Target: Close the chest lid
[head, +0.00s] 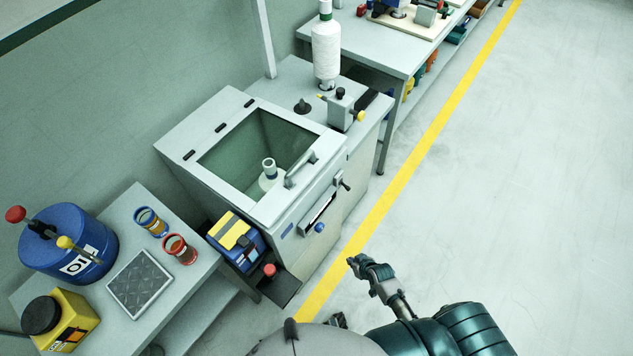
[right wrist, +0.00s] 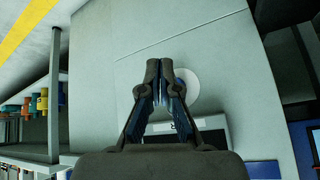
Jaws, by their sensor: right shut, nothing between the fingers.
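The chest is a pale grey cabinet (head: 335,215) in the middle of the head view. Its lid (head: 178,140) is a grey frame around a dark see-through pane, with hinges along the far left edge and a bar handle (head: 300,169) at the front. The lid looks to lie flat on the cabinet; I cannot tell whether a small gap is left. A white cylindrical part (head: 269,172) shows through the pane. My right gripper (head: 354,261) is shut and empty, in front of the cabinet and apart from the handle. In the right wrist view its fingers (right wrist: 166,66) meet before a pale surface. My left gripper is not seen.
A side table (head: 120,215) at left holds a blue drum (head: 70,262), a yellow can (head: 70,325), two small jars and a tray. A blue-yellow device (head: 238,243) sits by the cabinet's front left. A white spool (head: 326,55) stands behind. Open floor (head: 500,190) lies to the right.

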